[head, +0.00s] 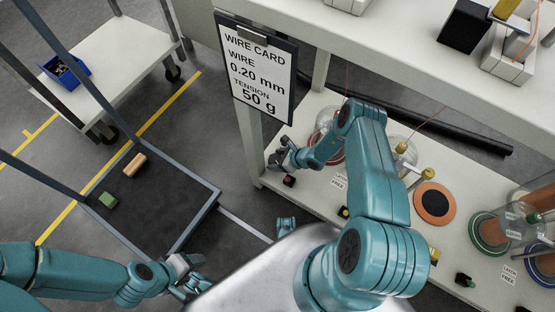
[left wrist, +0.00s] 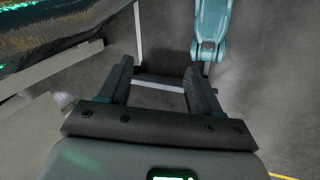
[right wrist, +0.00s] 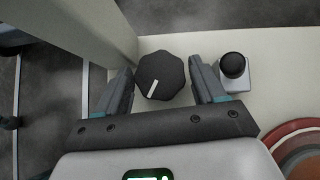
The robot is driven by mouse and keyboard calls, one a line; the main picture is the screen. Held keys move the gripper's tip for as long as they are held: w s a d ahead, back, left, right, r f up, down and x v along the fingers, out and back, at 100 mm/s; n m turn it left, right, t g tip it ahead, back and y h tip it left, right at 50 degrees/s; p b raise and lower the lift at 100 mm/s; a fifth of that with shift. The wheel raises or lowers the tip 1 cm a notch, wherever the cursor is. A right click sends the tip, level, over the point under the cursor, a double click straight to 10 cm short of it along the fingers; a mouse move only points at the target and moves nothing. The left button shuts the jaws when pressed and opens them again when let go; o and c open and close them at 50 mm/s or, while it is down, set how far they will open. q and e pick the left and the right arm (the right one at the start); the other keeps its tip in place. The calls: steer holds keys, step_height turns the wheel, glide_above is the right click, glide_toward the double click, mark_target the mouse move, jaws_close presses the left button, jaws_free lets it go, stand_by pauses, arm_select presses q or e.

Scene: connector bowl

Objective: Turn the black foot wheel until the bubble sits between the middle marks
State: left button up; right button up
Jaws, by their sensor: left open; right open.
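The black foot wheel (right wrist: 160,75), a lobed knob with a white line on its top, sits on the pale bench near its edge in the right wrist view. My right gripper (right wrist: 162,88) is open, one finger on each side of the wheel; I cannot tell whether they touch it. In the head view my right gripper (head: 279,160) is low at the bench's left end, and I cannot make out the wheel clearly there. My left gripper (head: 190,276) is open and empty, away from the bench; its fingers (left wrist: 160,85) show over the floor. I see no bubble or marks.
A black ball knob on a pale base (right wrist: 232,66) stands close right of the wheel. A bench post (right wrist: 92,30) rises to the left. Spools, including an orange disc (head: 433,202), stand along the bench (head: 395,235). A wire card (head: 257,70) hangs on the post.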

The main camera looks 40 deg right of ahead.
steer(key=c, duration=0.8)
steer(key=n+b, duration=0.1)
steer(key=b, duration=0.1)
steer(key=n+g+y+b, duration=0.1)
steer(key=b, duration=0.2)
steer(key=shift+w+d+f+y+b, duration=0.1)
steer(key=shift+w+f+y+b, duration=0.05)
steer(key=shift+f+y+b, duration=0.2)
steer(key=shift+r+n+g+b, duration=0.3)
steer(key=shift+n+b, duration=0.3)
arm_select(q)
step_height(320, 180, down, 6)
steer(key=w+a, duration=0.1)
steer(key=shift+w+n+t, duration=0.15)
steer(key=shift+n+t, duration=0.15)
steer(key=shift+a, duration=0.1)
arm_select(e)
steer(key=o, duration=0.8)
steer(key=shift+r, duration=0.2)
